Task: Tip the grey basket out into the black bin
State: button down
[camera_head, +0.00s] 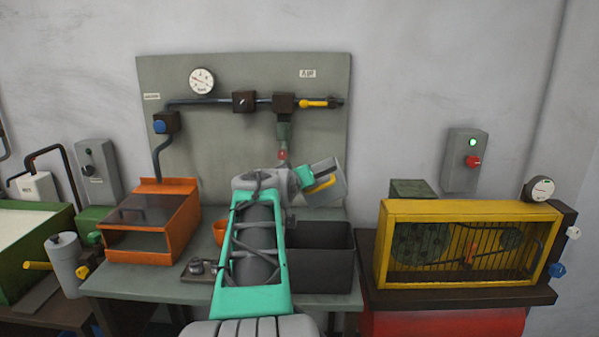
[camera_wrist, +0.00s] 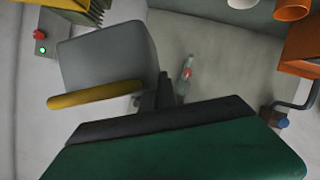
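The grey basket (camera_head: 332,177) with its yellow handle (camera_head: 320,184) is in the air, tilted, above the black bin (camera_head: 325,268). My gripper (camera_head: 305,188) is beside it, at the handle. In the wrist view the basket (camera_wrist: 108,50) and the handle (camera_wrist: 95,95) are large at the left. My gripper's dark fingers (camera_wrist: 157,90) meet the handle's right end and look closed on it. The basket's inside is hidden in both views. The black bin stands on the bench, partly behind my arm, and its contents cannot be made out.
An orange box (camera_head: 165,235) and a small metal fixture (camera_head: 198,268) stand left on the bench (camera_head: 130,283). A yellow-framed guard (camera_head: 470,205) is at the right. A grey panel with pipes (camera_head: 220,140) and a gauge (camera_head: 202,80) rises behind the basket.

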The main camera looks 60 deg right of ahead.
jog(key=f+n, duration=0.1)
jog(key=f+n+g+h, duration=0.1)
jog(key=n, duration=0.1)
jog(key=f+n+g+h, duration=0.1)
jog(key=n, duration=0.1)
jog(key=shift+s+d+f, duration=0.15)
jog(key=shift+s+f, duration=0.05)
jog(key=shift+s, duration=0.2)
jog(key=s+f+n+h, duration=0.1)
jog(key=n, duration=0.1)
jog(key=s+d+f+n+h+b, duration=0.1)
jog(key=n, duration=0.1)
jog(key=s+f+n+h+b, duration=0.1)
jog(key=n, duration=0.2)
jog(key=shift+d+f, duration=0.25)
jog(key=shift+f, duration=0.05)
jog(key=shift+s+d+f+n+h, duration=0.2)
jog(key=shift+s+n+h, duration=0.1)
jog(key=shift+n, duration=0.35)
jog(key=shift+s+d+f+n+h, duration=0.1)
jog(key=shift+s+f+n+h, duration=0.15)
jog(key=shift+n, duration=0.4)
jog(key=shift+w, duration=0.15)
